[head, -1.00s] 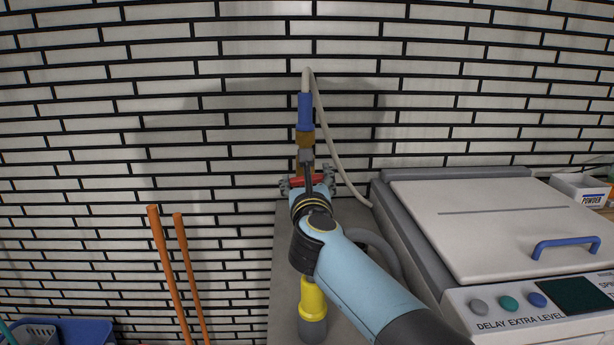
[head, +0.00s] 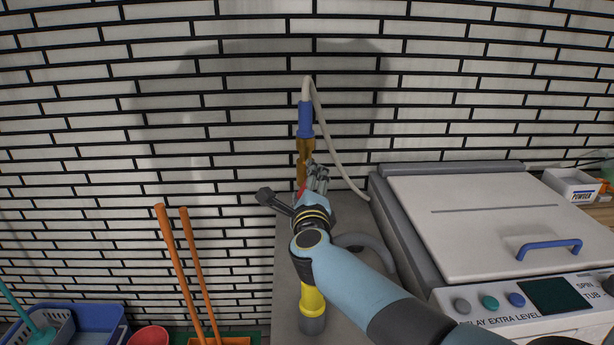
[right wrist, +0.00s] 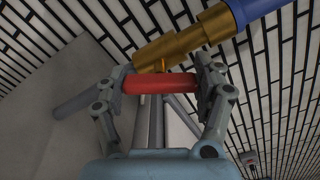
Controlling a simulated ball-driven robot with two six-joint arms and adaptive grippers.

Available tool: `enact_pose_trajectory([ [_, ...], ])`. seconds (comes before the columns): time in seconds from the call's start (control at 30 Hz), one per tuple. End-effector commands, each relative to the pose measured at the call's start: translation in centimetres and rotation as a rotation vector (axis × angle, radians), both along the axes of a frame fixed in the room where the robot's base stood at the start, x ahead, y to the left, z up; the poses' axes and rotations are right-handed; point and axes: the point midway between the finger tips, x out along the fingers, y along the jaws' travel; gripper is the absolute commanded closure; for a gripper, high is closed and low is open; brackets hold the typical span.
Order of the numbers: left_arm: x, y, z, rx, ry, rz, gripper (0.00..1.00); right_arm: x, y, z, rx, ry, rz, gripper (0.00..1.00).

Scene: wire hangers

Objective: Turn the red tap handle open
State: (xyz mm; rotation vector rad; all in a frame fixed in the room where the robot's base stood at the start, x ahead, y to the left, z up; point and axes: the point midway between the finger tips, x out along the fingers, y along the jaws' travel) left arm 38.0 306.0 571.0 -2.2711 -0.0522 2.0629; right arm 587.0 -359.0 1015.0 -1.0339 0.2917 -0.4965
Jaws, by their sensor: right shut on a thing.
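The red tap handle (right wrist: 160,84) lies crosswise between the fingers of my right gripper (right wrist: 165,78) in the right wrist view, with a finger at each end. The gripper is shut on it. In the head view only a small red part of the handle (head: 301,190) shows beside my right gripper (head: 304,187); the fingers hide the rest. The brass tap body (head: 305,150) stands upright against the wall, with a blue connector (head: 305,118) on top. The brass (right wrist: 182,46) and blue connector (right wrist: 252,8) also show in the right wrist view. My left gripper is out of view.
A pale hose (head: 330,140) loops from the blue connector down to the right. A washing machine (head: 490,225) stands close on the right. A yellow-collared item (head: 312,300) is below my arm.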

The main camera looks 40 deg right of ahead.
Motion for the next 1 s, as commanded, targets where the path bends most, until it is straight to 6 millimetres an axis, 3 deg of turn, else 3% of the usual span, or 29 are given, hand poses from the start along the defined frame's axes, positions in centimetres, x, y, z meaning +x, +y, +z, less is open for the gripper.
enact_pose_trajectory([
  [0.5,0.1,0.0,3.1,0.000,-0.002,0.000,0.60,0.0,0.1,0.1,-0.344,0.212,0.002,0.64],
  [1.0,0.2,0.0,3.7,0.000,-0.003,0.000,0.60,0.0,0.1,-0.1,-0.447,0.275,0.001,0.64],
])
